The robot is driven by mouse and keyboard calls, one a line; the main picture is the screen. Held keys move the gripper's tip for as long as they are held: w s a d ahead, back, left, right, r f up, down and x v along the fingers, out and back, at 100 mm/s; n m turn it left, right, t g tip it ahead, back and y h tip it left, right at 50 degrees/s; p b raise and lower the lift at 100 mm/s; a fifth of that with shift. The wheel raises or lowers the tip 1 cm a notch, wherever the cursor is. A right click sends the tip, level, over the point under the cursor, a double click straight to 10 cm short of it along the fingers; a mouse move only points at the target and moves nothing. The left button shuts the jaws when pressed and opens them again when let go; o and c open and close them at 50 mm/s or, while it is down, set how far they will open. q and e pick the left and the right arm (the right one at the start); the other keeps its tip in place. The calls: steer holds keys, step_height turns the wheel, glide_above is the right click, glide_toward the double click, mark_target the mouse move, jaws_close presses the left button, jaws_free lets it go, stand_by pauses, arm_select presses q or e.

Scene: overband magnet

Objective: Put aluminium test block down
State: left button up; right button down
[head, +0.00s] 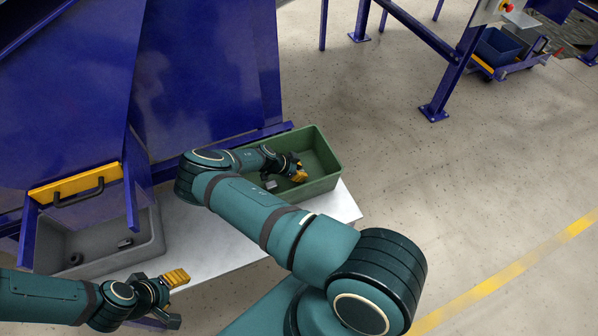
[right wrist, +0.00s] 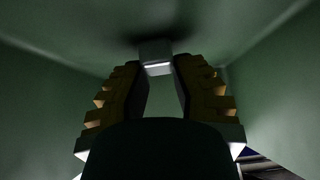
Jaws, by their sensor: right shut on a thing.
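The aluminium test block (right wrist: 156,50) is a small pale grey block at the fingertips of my right gripper (right wrist: 157,66), which is shut on it. In the head view my right gripper (head: 285,178) is down inside the green bin (head: 325,158). A small grey piece (head: 270,185) shows beside its fingers there. A dark shadow lies close around the block on the bin floor; I cannot tell whether the block touches it. My left gripper (head: 174,298) is open and empty in front of the grey bin, its yellow-padded finger apart from the other.
The grey bin (head: 150,245) at left holds a few small dark parts. Both bins are on a pale table (head: 220,248), bare between them. Blue machine panels (head: 205,70) rise behind. A yellow plate with a black handle (head: 76,185) is above the grey bin.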

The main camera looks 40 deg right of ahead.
steer(key=shift+r, duration=0.1)
steer(key=c, duration=0.9)
jaws_free()
steer(key=shift+o, duration=0.2)
steer(key=p+v, duration=0.2)
steer(key=v, duration=1)
steer(key=shift+a, duration=0.1)
